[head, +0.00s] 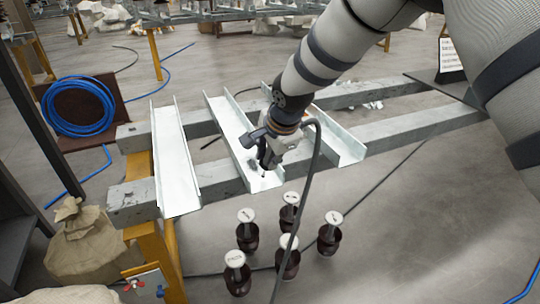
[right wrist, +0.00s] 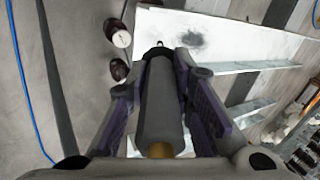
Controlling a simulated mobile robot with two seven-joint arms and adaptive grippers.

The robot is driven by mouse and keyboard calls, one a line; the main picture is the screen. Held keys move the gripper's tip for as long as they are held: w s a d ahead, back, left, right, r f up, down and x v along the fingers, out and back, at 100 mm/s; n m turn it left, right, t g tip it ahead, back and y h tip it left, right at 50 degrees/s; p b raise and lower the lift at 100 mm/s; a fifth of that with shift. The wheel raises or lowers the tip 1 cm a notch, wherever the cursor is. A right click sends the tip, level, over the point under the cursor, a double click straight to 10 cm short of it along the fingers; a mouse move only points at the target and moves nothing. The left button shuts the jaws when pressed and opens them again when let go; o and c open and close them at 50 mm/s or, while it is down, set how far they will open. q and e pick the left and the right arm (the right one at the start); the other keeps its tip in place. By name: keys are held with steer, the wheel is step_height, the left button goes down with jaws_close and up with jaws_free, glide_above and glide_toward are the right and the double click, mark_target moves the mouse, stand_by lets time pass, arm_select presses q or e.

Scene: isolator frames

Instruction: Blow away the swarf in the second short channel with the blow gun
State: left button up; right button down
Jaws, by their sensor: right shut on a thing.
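Three pale metal channels lie across two grey beams: the first channel (head: 176,165) at left, the second channel (head: 226,125) in the middle, the third channel (head: 341,147) at right. My right gripper (head: 268,150) is over the near part of the second channel, shut on the blow gun (right wrist: 160,110). The gun's thin nozzle (right wrist: 159,46) points at a channel floor (right wrist: 245,45). A dark patch of swarf (right wrist: 190,39) lies on that floor, just right of the nozzle tip in the right wrist view. In the head view the gripper partly hides this spot. My left gripper is not in view.
Several brown insulators with white caps (head: 246,216) stand on the floor in front of the channels. A dark hose (head: 311,175) hangs from the gun. A blue hose coil (head: 78,106) and a sack (head: 85,240) are at left. Grey beams (head: 420,130) extend right.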

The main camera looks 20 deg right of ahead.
steer(key=shift+f, duration=0.5)
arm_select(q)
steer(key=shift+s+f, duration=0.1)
arm_select(e)
steer(key=shift+w+f, duration=0.1)
steer(key=shift+w, duration=0.25)
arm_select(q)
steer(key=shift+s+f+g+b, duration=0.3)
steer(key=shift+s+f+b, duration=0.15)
arm_select(e)
steer(key=shift+w, duration=0.6)
steer(key=shift+w, duration=0.55)
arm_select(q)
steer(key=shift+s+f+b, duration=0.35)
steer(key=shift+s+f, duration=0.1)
arm_select(e)
steer(key=shift+w+a, duration=0.1)
steer(key=shift+w, duration=0.4)
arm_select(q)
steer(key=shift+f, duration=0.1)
arm_select(e)
steer(key=shift+w, duration=0.1)
